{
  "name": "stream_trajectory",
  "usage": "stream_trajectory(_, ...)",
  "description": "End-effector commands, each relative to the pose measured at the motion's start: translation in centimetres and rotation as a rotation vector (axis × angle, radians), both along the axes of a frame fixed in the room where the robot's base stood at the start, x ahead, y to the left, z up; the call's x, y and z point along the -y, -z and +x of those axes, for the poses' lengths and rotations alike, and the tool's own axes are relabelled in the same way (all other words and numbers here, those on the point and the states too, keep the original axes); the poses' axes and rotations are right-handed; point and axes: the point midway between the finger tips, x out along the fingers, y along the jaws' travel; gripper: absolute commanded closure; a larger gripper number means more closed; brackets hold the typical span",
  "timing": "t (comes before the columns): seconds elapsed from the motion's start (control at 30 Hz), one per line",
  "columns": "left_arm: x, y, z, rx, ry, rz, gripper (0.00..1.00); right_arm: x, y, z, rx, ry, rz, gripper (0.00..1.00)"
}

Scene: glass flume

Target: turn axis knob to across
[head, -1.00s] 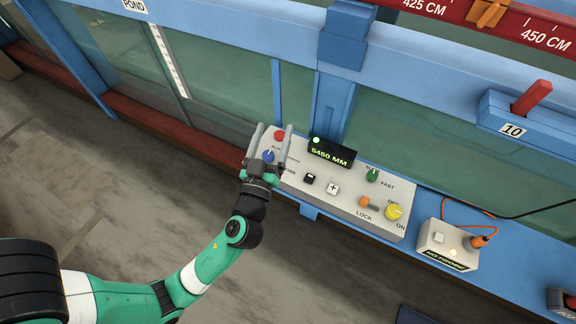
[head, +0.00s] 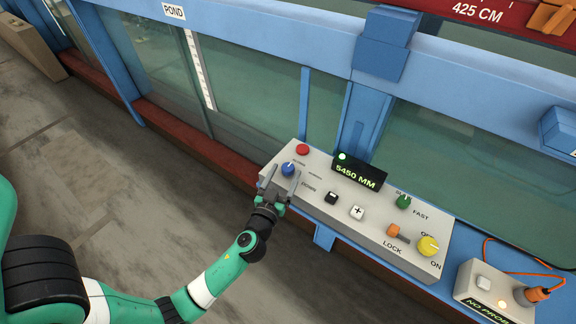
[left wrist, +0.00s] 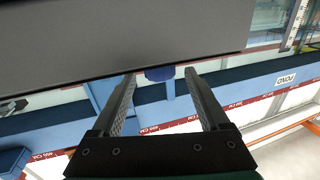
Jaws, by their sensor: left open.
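The blue axis knob (head: 288,169) sits at the left end of the pale control panel (head: 322,203), below a red button. Its small lettering and pointer are too small to read. My left gripper (head: 284,178) is open at the knob, with nothing held. In the left wrist view, the blue knob (left wrist: 160,74) shows between and just beyond the tips of my open left gripper (left wrist: 160,72), with a gap on each side. The panel's grey surface fills the top of that view. My right gripper is not in view.
On the panel are a red button (head: 302,149), a black display (head: 357,175) reading 5450 MM, black and white buttons, a green knob (head: 403,202), an orange lock lever (head: 397,233) and a yellow knob (head: 428,245). A probe box (head: 492,291) stands right.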

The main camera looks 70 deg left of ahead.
Motion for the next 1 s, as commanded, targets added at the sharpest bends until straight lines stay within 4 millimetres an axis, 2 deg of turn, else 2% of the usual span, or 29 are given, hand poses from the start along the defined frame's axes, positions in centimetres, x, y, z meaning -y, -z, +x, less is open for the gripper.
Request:
stream_trajectory(0.03,-0.8,-0.1,0.6,0.001,-0.003,0.001,0.22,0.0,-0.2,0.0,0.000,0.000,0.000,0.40)
stream_trajectory(0.2,-2.0,0.0,2.0,0.001,-0.001,0.000,0.22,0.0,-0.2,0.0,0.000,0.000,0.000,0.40)
stream_trajectory(0.5,-2.2,0.0,2.2,0.001,0.001,-0.001,0.24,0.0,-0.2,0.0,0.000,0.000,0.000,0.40)
stream_trajectory(0.9,-2.2,0.0,2.2,0.001,0.000,-0.001,0.96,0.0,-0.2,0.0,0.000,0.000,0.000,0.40)
stream_trajectory(0.93,-2.2,0.0,2.2,0.000,0.000,0.000,1.00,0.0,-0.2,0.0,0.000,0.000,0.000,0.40)
stream_trajectory(1.0,-2.2,0.0,2.2,0.000,0.001,0.000,1.00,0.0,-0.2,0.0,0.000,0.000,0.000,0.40)
